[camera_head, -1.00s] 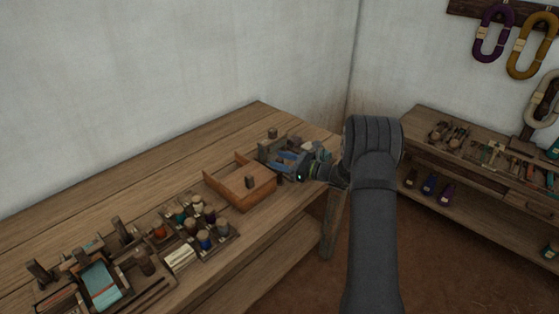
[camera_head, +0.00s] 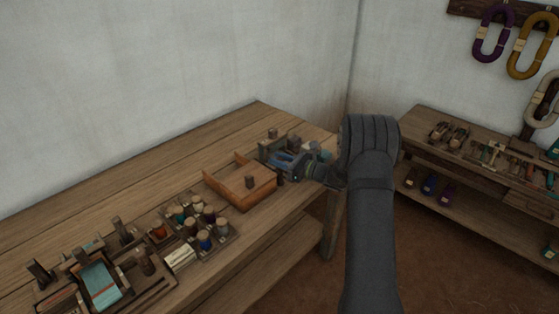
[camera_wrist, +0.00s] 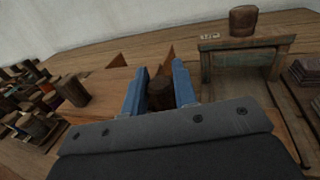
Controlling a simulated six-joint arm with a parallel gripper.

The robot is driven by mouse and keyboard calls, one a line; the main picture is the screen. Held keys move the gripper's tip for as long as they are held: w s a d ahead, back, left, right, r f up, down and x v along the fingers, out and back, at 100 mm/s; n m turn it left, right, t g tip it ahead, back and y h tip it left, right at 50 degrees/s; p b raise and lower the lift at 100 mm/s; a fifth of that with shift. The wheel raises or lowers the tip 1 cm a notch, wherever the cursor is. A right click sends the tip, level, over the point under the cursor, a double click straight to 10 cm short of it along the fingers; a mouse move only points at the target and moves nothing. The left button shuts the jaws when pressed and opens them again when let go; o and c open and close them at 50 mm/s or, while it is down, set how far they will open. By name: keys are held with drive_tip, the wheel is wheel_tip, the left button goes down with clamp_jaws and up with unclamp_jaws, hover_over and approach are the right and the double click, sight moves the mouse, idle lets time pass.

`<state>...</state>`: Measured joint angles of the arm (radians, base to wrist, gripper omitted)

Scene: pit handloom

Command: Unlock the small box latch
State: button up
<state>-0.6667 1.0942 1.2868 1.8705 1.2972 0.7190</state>
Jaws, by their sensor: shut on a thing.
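My gripper (camera_wrist: 160,85) has two blue fingers, one on each side of a dark wooden knob (camera_wrist: 160,96), and is shut on it. In the head view my gripper (camera_head: 284,160) is low at the bench's right end, beside a small orange-brown wooden box (camera_head: 232,189).
A dark wooden frame (camera_wrist: 243,48) with a round knob on top stands close right of the fingers in the wrist view. Jars (camera_head: 204,226) and a small loom-like device (camera_head: 98,283) stand on the bench to the left. A shelf (camera_head: 470,165) stands right.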

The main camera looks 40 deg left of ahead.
drive_tip(key=m+t, duration=0.2)
drive_tip(key=t, duration=0.2)
drive_tip(key=m+t, duration=0.3)
drive_tip(key=t, duration=0.1)
drive_tip(key=shift+s, duration=0.1)
drive_tip(key=shift+m+t+h, duration=0.4)
drive_tip(key=shift+m+t, duration=0.8)
drive_tip(key=shift+t, duration=0.5)
drive_tip(key=shift+m+t, duration=0.3)
drive_tip(key=shift+t, duration=0.1)
drive_tip(key=shift+w+t+h, duration=0.25)
drive_tip(key=shift+t+h, duration=0.05)
drive_tip(key=o, duration=1)
drive_tip(key=v, duration=1.7)
drive_tip(key=shift+d, duration=0.25)
